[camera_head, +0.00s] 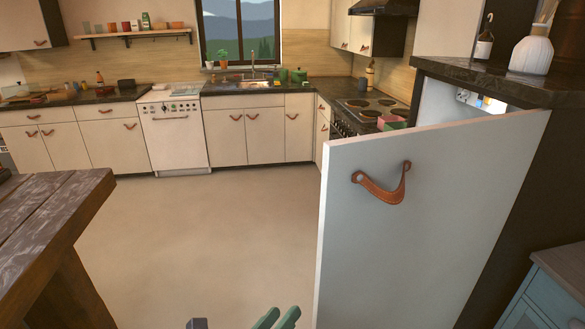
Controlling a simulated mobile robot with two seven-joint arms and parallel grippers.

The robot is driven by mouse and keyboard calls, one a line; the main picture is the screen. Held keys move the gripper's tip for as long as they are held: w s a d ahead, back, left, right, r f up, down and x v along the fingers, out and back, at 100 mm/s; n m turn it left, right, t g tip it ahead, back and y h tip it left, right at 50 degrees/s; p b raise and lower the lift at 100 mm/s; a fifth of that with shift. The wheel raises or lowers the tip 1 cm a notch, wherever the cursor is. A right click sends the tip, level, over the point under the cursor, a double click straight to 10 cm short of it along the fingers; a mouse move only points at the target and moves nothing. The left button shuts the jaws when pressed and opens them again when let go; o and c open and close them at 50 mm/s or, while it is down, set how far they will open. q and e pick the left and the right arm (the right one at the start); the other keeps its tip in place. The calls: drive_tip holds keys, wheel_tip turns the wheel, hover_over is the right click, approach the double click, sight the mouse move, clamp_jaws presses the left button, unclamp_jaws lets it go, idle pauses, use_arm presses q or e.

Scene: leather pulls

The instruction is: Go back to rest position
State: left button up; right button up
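The white door (420,230) of a tall dark cabinet at the right stands open, swung out toward me. A brown leather pull (383,187) hangs on its face as a loose loop, and nothing holds it. My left gripper (279,317) shows only at the bottom edge, left of the door. Its two green fingertips are a little apart with nothing seen between them. It is clear of the leather pull. The rest of this gripper is cut off by the frame. My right gripper is out of view.
A dark wooden table (52,215) stands at the left. A blue-grey cabinet (545,300) is at the lower right. White base cabinets (245,135) with leather pulls and a stove (368,107) line the back. The floor (200,235) between is clear.

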use_arm(q)
drive_tip(key=s+a+f+n+g+y, duration=0.2)
drive_tip(key=a+f+n, duration=0.55)
drive_tip(key=f, duration=0.25)
drive_tip(key=s+a+f+n+g+y, duration=0.1)
drive_tip(key=s+a+f+n+y, duration=0.1)
drive_tip(key=a+f+n, duration=0.6)
drive_tip(key=s+a+f+n+g+y, duration=0.2)
drive_tip(key=s+a+f+n+y, duration=0.1)
drive_tip(key=s+a+f+n, duration=1.1)
drive_tip(key=w+d+r+n, duration=0.1)
drive_tip(key=d+n, duration=0.2)
drive_tip(key=d, duration=0.8)
drive_tip(key=shift+w+r+t+h, duration=0.15)
drive_tip(key=shift+r+t+h, duration=0.1)
drive_tip(key=shift+t+h, duration=0.05)
drive_tip(key=shift+d, duration=0.1)
